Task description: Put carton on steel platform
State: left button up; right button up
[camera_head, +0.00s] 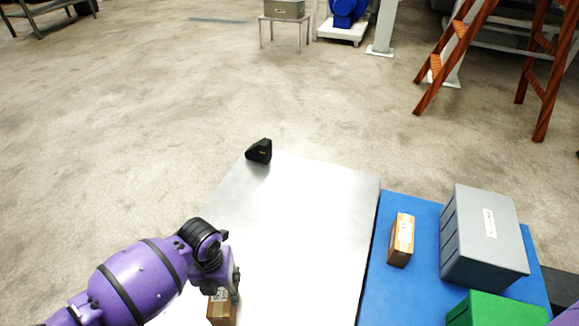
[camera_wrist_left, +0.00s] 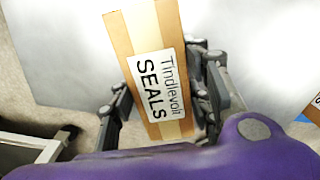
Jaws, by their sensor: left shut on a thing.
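A brown carton (camera_head: 221,310) with a white label is at the bottom of the head view, at the near end of the steel platform (camera_head: 310,215). My left gripper (camera_head: 226,288) is shut on this carton. In the left wrist view the carton (camera_wrist_left: 150,30) stands between the two fingers, its label reading "Tindlevolt SEALS". The bright platform surface shows behind it. I cannot tell whether the carton touches the platform. My right gripper is out of view.
A blue surface (camera_head: 415,290) adjoins the platform on the right. It holds another small carton (camera_head: 401,240), a grey box (camera_head: 484,235) and a green box (camera_head: 497,310). A black object (camera_head: 259,151) sits at the platform's far left corner. The platform's middle is clear.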

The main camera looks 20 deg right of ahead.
pick_arm(q)
jog(key=shift+r, duration=0.15)
jog(key=shift+f, duration=0.2)
jog(key=o, duration=1.6)
jog(key=shift+r, duration=0.1)
notch_tip(320, 180, up, 12)
jog(key=p, duration=0.4)
jog(key=shift+r+p, duration=0.1)
jog(key=shift+p, duration=0.25)
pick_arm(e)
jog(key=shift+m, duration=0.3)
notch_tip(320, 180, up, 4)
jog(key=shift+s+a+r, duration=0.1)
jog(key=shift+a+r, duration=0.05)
